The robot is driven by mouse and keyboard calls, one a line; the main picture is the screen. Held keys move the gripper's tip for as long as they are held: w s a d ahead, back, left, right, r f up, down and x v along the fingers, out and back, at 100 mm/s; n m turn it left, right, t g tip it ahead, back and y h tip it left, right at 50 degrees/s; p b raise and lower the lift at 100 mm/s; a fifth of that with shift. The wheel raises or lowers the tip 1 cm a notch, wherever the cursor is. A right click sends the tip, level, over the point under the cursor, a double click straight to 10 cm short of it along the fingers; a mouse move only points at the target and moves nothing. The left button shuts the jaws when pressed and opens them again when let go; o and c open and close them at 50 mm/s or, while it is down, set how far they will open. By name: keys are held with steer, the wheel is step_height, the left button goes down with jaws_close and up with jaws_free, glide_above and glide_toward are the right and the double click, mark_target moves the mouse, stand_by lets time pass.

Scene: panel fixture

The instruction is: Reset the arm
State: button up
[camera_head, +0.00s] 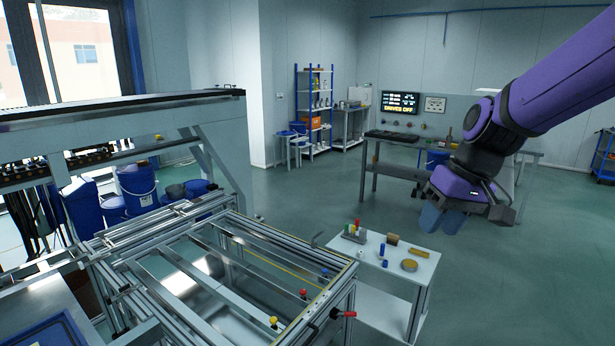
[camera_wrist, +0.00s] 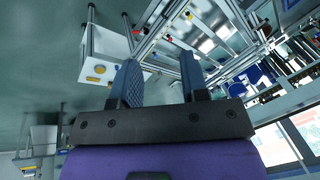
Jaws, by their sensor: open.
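My purple arm (camera_head: 565,75) reaches in from the upper right in the head view. The panel fixture (camera_head: 215,275), an aluminium frame with rails, stands at the lower middle left, apart from my gripper. It also shows upside down at the top of the wrist view (camera_wrist: 205,25).
A red-tipped handle (camera_head: 343,313) juts from the fixture's front corner. A workbench (camera_head: 400,172) stands behind my gripper.

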steer(key=s+d+r+m+t+h, duration=0.1)
steer(key=s+d+r+t, duration=0.1)
steer(key=s, duration=0.7)
steer(key=s+d+r+m+t+h, duration=0.1)
steer(key=s+d+r, duration=0.3)
steer(key=s, duration=0.5)
steer(key=shift+d+r+m+t+h, duration=0.25)
steer(key=shift+d+m+t+h, duration=0.05)
steer(key=shift+d+t+h, duration=0.3)
